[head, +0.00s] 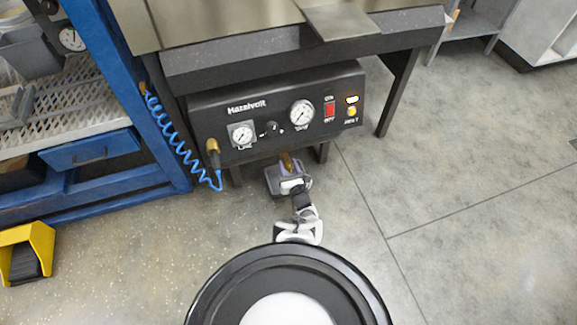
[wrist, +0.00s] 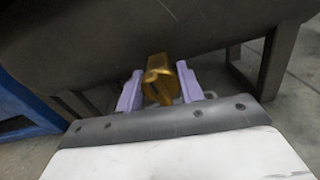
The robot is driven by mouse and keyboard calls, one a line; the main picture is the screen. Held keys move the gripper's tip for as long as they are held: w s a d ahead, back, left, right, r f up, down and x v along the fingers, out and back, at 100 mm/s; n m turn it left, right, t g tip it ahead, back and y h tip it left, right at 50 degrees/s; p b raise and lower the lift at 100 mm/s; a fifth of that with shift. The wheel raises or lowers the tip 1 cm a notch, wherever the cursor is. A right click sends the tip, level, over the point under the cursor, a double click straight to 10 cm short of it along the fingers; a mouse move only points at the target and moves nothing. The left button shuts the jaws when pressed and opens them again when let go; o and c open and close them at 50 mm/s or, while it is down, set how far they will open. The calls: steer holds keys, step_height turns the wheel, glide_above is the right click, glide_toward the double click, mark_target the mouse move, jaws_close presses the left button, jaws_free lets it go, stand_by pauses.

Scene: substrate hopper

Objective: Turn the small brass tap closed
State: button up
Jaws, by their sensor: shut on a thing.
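The small brass tap (wrist: 159,76) sticks out below the dark control box, in the middle of the wrist view. In the head view its top (head: 286,161) shows just under the box's lower edge. My gripper (wrist: 160,88) has its two pale purple fingers on either side of the tap's handle, shut on it. In the head view my gripper (head: 288,178) is under the box front and hides most of the tap.
The control box (head: 225,110) carries gauges, a knob and a red switch. A brass fitting (head: 213,152) with a blue coiled hose (head: 178,150) is at its left. A blue rack (head: 130,90) stands left, a yellow pedal guard (head: 38,238) on the floor. Floor (head: 450,190) right is clear.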

steer(key=shift+m, duration=0.3)
steer(key=o, duration=1)
steer(key=shift+s, duration=0.1)
